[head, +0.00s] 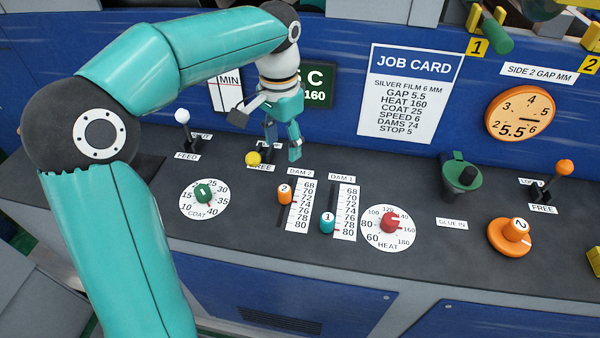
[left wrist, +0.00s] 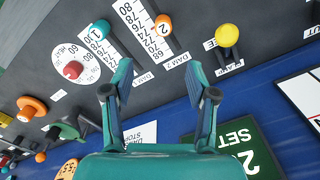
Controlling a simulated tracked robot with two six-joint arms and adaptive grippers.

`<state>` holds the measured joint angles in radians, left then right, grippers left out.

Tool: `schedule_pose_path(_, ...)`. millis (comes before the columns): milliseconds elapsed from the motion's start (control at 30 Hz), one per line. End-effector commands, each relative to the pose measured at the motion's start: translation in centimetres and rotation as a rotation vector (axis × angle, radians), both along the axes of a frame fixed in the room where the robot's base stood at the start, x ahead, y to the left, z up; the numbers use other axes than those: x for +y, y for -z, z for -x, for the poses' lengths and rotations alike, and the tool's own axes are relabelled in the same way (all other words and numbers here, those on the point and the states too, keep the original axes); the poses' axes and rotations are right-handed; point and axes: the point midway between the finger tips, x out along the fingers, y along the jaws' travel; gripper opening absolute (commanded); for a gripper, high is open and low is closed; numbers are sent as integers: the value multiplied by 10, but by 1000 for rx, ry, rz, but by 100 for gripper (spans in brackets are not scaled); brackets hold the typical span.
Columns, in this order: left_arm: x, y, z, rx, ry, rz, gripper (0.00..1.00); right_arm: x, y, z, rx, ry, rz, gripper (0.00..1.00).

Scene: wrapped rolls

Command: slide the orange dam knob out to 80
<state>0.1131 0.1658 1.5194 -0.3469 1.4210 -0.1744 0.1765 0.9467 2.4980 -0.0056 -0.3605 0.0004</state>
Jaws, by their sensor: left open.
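The orange dam knob (head: 285,194), marked 2, stands in the slot left of the DAM 2 scale (head: 301,206), around the upper-middle of its numbers; the exact reading is hard to tell. The same knob shows in the left wrist view (left wrist: 163,26), beyond the space between the fingertips. My left gripper (head: 283,148) is open and empty, above the back of the console, behind the DAM 2 scale and apart from the knob. Its two spread fingers show in the left wrist view (left wrist: 158,72). My right gripper is not in view.
The teal knob (head: 327,222), marked 1, stands close by at the DAM 1 scale (head: 345,208), near its high end. A yellow-balled lever (head: 253,158) stands beside my left gripper. The green COAT dial (head: 203,193) and red HEAT dial (head: 390,222) flank the scales.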

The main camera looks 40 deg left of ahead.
Motion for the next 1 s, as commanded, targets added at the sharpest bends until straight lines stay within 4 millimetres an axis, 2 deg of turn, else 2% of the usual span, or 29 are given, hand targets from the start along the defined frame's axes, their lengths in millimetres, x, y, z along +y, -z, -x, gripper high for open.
schedule_pose_path(100, 5, -3, 6, 4, -11, -4, 58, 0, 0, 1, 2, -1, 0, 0)
schedule_pose_path(267, 8, 12, 9, 8, -18, -5, 58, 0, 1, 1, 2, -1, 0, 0)
schedule_pose_path(367, 8, 29, 10, 8, -20, -4, 58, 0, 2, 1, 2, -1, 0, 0)
schedule_pose_path(800, 9, 122, 11, 10, -22, -4, 58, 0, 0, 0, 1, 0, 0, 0)
schedule_pose_path(1000, 10, 151, 10, 7, -24, -4, 58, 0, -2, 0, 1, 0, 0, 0)
